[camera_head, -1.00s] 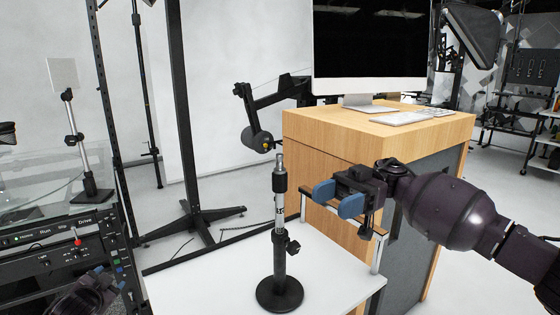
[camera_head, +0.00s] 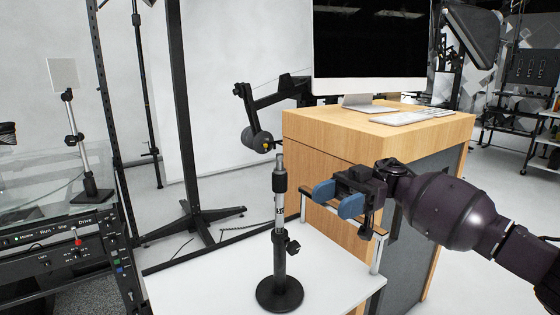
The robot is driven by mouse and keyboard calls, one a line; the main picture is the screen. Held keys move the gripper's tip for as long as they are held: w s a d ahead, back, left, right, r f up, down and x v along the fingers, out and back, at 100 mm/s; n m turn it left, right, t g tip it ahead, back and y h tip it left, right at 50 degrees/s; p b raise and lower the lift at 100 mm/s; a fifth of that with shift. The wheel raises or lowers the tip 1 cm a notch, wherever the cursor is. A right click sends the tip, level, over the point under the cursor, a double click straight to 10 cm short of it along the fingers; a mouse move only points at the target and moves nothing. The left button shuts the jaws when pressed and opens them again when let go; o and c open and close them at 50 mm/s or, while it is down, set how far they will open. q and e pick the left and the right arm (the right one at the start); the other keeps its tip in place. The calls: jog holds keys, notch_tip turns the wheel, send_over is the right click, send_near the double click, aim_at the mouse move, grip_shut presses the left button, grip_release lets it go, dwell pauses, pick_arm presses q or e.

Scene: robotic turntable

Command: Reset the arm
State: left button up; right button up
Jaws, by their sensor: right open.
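My right arm (camera_head: 452,208) comes in from the right. Its gripper (camera_head: 338,198) is open and empty, with two blue finger pads apart. It hangs over the right part of the white table, to the right of an upright metal post stand (camera_head: 280,222) with a round black base, and does not appear to touch it. My left gripper is not in view.
The white table (camera_head: 190,286) is bare left of the stand. A wooden desk (camera_head: 328,135) with a monitor (camera_head: 370,45) and keyboard (camera_head: 412,117) stands behind the gripper. A control panel (camera_head: 60,248) with a red-knobbed lever is at the left.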

jog(key=s+f+m+t+y, duration=0.1)
jog(key=s+f+m+t, duration=0.3)
jog(key=f+m+t, duration=0.7)
jog(key=s+f+m+t+y, duration=0.1)
jog(key=s+f+m+t, duration=0.45)
jog(key=f+t, duration=0.85)
jog(key=s+d+f+m+h, duration=0.7)
jog(key=s+d+f+h, duration=0.5)
jog(key=s+f+h, duration=0.1)
jog(key=s+d+f+g+h, duration=0.2)
jog(key=s+d, duration=0.1)
jog(key=s, duration=0.3)
jog(key=s+d+f+g+h, duration=0.2)
jog(key=s, duration=0.4)
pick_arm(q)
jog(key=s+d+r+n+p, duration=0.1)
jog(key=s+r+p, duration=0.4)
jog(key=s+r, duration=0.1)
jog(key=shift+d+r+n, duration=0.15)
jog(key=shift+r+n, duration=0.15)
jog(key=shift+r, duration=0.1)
pick_arm(e)
jog(key=r, duration=0.4)
jog(key=shift+w+d+r, duration=0.2)
jog(key=shift+w+r, duration=0.15)
jog(key=shift+r, duration=0.05)
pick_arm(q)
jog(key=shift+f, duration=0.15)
pick_arm(e)
jog(key=shift+f, duration=0.15)
